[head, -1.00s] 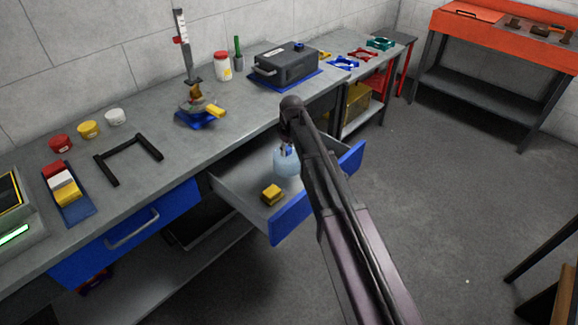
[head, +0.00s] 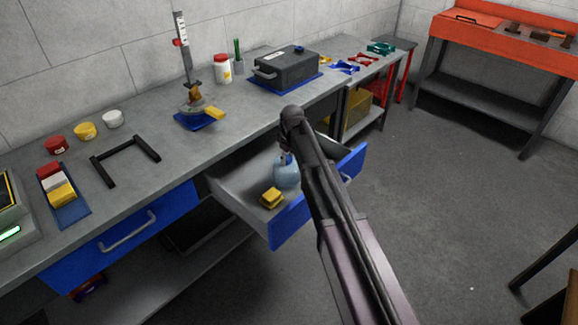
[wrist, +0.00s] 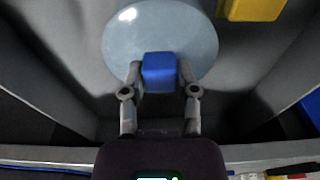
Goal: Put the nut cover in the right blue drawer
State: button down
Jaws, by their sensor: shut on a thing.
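The nut cover (head: 287,174) is a pale blue round piece with a blue block-shaped knob (wrist: 159,72) on top. My gripper (head: 286,154) is shut on this knob. In the wrist view the two fingertips (wrist: 160,78) press on the knob's sides, and the pale disc (wrist: 120,45) spreads out around it. The right blue drawer (head: 291,222) is pulled open, and the cover is inside its opening, between the walls. I cannot tell whether the cover touches the drawer floor. My arm hides part of the drawer's right side.
A yellow block (head: 272,197) lies in the drawer, left of the cover; it also shows in the wrist view (wrist: 250,8). The left blue drawer (head: 120,236) is shut. The bench top (head: 165,135) above holds a black frame (head: 126,160) and a dark grey box (head: 287,68).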

jog(key=shift+f+b, duration=0.75)
jog(key=shift+f, duration=0.3)
jog(key=shift+f, duration=0.15)
jog(key=shift+c, duration=1.9)
grip_release()
jog(key=shift+r, duration=0.2)
jog(key=r+p, duration=0.8)
jog(key=s+d+r+p, duration=0.1)
jog(key=r+p, duration=0.3)
jog(key=shift+f, duration=0.1)
